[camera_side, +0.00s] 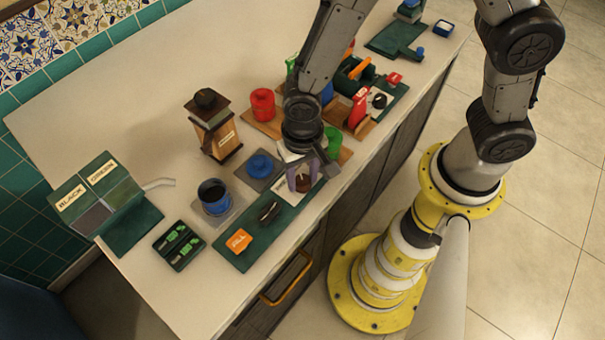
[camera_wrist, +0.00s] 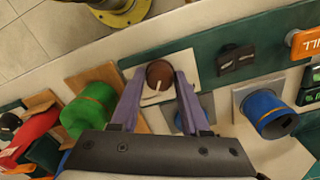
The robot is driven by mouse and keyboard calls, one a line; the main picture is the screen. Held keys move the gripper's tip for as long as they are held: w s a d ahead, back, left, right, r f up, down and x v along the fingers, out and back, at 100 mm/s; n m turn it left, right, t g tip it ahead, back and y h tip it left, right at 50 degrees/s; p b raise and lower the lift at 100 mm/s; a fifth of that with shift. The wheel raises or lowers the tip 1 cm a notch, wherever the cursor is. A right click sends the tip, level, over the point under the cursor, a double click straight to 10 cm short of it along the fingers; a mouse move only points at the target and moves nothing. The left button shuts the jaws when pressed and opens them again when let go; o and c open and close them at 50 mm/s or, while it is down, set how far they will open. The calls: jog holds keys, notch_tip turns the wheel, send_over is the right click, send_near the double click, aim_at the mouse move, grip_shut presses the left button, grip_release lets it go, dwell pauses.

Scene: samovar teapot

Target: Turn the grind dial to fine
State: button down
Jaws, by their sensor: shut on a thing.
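The grind dial is a round brown knob (camera_wrist: 158,72) with a pale pointer line, set on a white plate (camera_wrist: 182,60) on a dark green panel. In the wrist view, the pale line runs toward the lower edge of the picture. My gripper (camera_wrist: 159,80) has its two purple fingers on either side of the knob and is shut on it. In the side view, my gripper (camera_side: 305,178) reaches down over the front of the panel and partly hides the dial. The plate's markings are too small to read, so the dial's setting is unclear.
An orange button block (camera_side: 239,241) and a dark switch (camera_side: 269,212) share the panel (camera_side: 230,258). Behind it are a blue knob (camera_side: 260,165) and a dark blue cup (camera_side: 214,195). Green (camera_side: 333,140) and red (camera_side: 262,103) cups stand close to my wrist. A wooden grinder (camera_side: 213,130) stands further back.

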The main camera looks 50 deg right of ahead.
jog(key=shift+n, duration=0.3)
jog(key=n, duration=0.6)
jog(key=shift+n, duration=0.3)
jog(key=n, duration=0.6)
jog(key=shift+n, duration=0.4)
jog(key=shift+c, duration=2)
grip_release()
jog(key=shift+r, duration=0.15)
